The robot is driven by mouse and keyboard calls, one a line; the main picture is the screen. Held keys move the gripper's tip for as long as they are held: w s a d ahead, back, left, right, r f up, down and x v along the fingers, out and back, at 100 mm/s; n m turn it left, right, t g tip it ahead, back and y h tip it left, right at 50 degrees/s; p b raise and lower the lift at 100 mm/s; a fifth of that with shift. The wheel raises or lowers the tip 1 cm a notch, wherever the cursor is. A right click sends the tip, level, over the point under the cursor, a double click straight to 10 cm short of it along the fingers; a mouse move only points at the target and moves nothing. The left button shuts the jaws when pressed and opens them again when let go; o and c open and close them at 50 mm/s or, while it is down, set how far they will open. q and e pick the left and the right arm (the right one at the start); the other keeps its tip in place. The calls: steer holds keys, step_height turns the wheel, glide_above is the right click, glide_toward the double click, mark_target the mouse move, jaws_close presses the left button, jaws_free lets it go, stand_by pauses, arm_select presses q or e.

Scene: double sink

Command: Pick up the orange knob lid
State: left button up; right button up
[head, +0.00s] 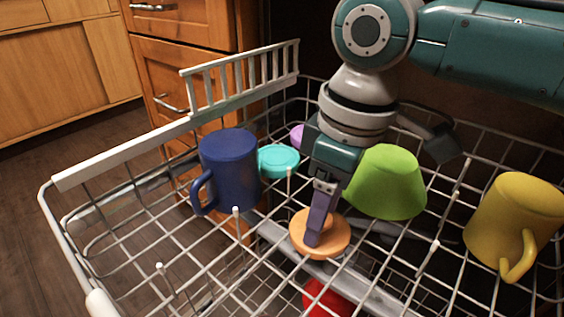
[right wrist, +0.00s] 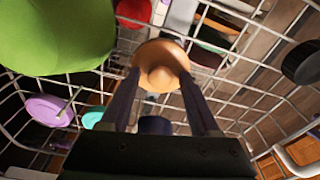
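The orange knob lid (head: 336,240) lies in the wire dish rack, near the middle of the head view. It is a round disc. In the right wrist view its rounded knob (right wrist: 162,76) faces the camera. My right gripper (head: 313,238) is directly over the lid, pointing down. In the right wrist view the fingers of this gripper (right wrist: 162,84) are apart, one on each side of the knob, with a gap to it. Whether the fingertips touch the disc is unclear. In the head view a finger hides part of the lid and its knob. My left gripper is not in view.
The wire rack (head: 120,175) surrounds the lid. A lime green cup (head: 388,185) stands close right of the gripper. A blue mug (head: 232,170) and a turquoise lid (head: 278,160) are left. A yellow mug (head: 515,215) is far right. A red object (head: 328,298) is in front.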

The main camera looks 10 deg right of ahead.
jaws_close()
steer(key=shift+r, duration=0.1)
stand_by(0.4)
